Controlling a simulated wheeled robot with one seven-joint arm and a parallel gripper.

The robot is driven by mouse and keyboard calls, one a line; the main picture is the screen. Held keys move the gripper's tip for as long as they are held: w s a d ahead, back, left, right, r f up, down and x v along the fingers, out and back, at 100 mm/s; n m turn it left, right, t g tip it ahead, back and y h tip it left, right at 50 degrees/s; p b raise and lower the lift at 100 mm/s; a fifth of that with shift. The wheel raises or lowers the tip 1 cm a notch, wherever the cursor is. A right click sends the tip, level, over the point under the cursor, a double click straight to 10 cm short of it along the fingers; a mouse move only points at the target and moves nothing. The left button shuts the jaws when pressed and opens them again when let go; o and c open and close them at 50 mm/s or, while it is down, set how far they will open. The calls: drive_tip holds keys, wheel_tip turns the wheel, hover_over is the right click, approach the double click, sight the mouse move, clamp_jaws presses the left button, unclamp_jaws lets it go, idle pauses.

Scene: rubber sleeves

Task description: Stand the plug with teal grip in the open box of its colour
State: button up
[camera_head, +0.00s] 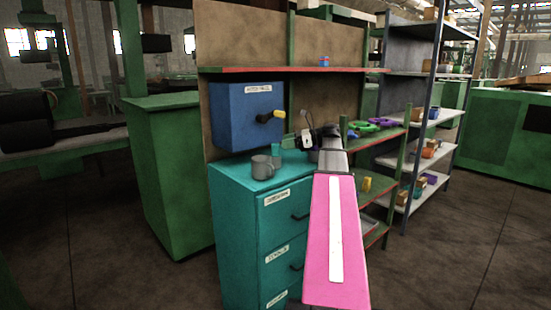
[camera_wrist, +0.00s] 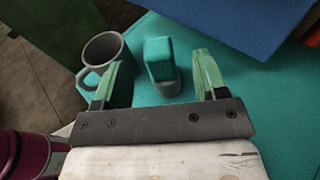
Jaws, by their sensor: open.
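The plug with teal grip (camera_wrist: 158,55) stands on the teal cabinet top (camera_wrist: 270,120), its grip above a darker grey-teal base. In the head view the plug (camera_head: 276,150) shows just behind the mug, left of my gripper (camera_head: 304,140). In the wrist view my gripper (camera_wrist: 160,66) is open, with one green finger on each side of the plug. I cannot make out an open teal box in either view.
A grey mug (camera_head: 262,167) stands close beside the plug, near the left finger in the wrist view. A purple object (camera_wrist: 28,155) is at the wrist view's lower left. Shelves (camera_head: 400,157) at right hold small items.

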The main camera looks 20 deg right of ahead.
sight(276, 143)
drive_tip(key=x, duration=0.5)
drive_tip(key=shift+s+f, duration=0.1)
drive_tip(key=shift+f, duration=0.05)
drive_tip(key=shift+c, duration=0.3)
clamp_jaws()
